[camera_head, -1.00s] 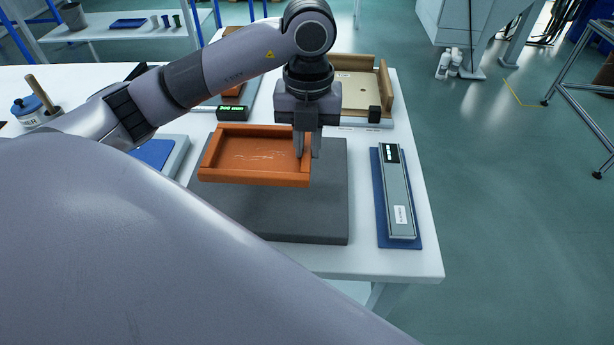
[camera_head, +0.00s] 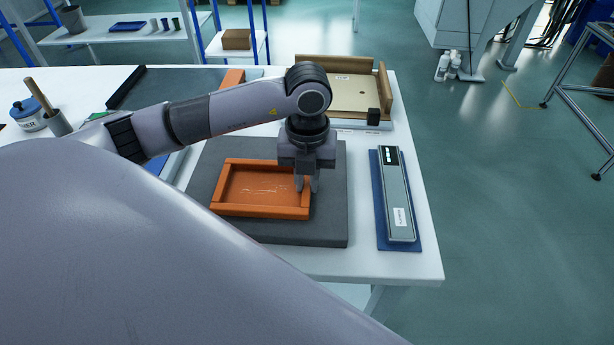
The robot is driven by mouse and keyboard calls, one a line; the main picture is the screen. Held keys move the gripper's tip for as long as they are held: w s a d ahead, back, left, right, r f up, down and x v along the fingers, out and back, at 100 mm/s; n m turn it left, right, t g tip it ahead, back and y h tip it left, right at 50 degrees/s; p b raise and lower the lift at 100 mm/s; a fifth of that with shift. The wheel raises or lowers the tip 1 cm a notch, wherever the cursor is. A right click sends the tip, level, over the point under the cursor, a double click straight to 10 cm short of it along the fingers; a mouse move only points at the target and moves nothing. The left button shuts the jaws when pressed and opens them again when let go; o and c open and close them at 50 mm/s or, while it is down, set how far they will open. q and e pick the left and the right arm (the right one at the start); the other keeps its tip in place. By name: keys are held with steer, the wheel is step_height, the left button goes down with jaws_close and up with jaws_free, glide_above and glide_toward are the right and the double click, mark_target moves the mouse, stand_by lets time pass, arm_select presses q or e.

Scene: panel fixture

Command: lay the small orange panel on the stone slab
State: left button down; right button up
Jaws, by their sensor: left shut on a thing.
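The small orange panel (camera_head: 262,184) is a shallow rectangular frame with a raised rim, seen in the head view over the dark grey stone slab (camera_head: 325,220). It looks flat and level, at or very close to the slab's surface; I cannot tell whether it touches all along. My left gripper (camera_head: 307,186) points down at the panel's right rim and is shut on it. The slab shows on all sides of the panel. My right gripper is not in view.
A grey level-like instrument (camera_head: 397,195) lies on a blue mat (camera_head: 414,243) right of the slab. A wooden-edged fixture (camera_head: 350,92) stands behind. A blue jar (camera_head: 27,112) and a grey cup with a stick (camera_head: 57,122) stand at far left. White table (camera_head: 425,262) shows around the slab.

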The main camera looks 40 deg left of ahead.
arm_select(q)
steer(key=c, duration=1.1)
jaws_free()
steer(key=shift+r, duration=0.1)
steer(key=shift+r, duration=0.3)
step_height(320, 180, up, 12)
steer(key=shift+f+p, duration=0.25)
steer(key=shift+p, duration=0.05)
steer(key=shift+f, duration=0.1)
